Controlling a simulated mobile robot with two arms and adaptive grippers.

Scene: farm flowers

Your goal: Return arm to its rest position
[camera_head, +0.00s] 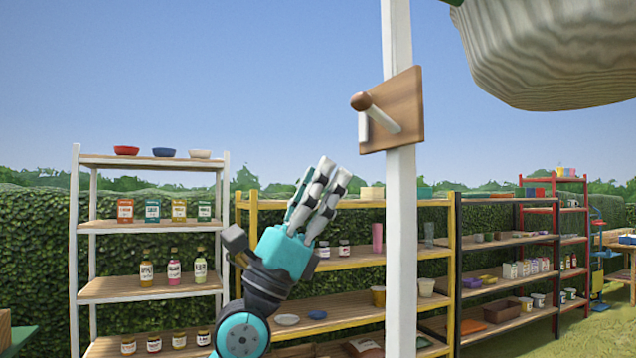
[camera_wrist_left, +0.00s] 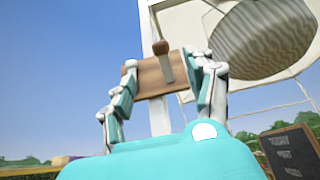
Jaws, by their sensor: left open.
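My left gripper (camera_head: 318,195) is raised in the middle of the head view, pointing up and slightly right. It is in front of the shelves and just left of the white post (camera_head: 399,240). Its fingers are apart in the left wrist view (camera_wrist_left: 168,85), with nothing between them. The wooden board with a peg (camera_head: 405,108) is fixed on the post above and right of the gripper. In the left wrist view the board (camera_wrist_left: 150,78) shows beyond the fingers, apart from them as far as I can tell. My right gripper is in neither view.
A white shelf (camera_head: 150,227) with bowls, packets and bottles stands at left. A yellow shelf (camera_head: 330,311) is behind the arm, with black and red shelves to the right. A large pale grooved object (camera_head: 550,50) hangs at upper right. A chalkboard (camera_wrist_left: 290,152) shows in the wrist view.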

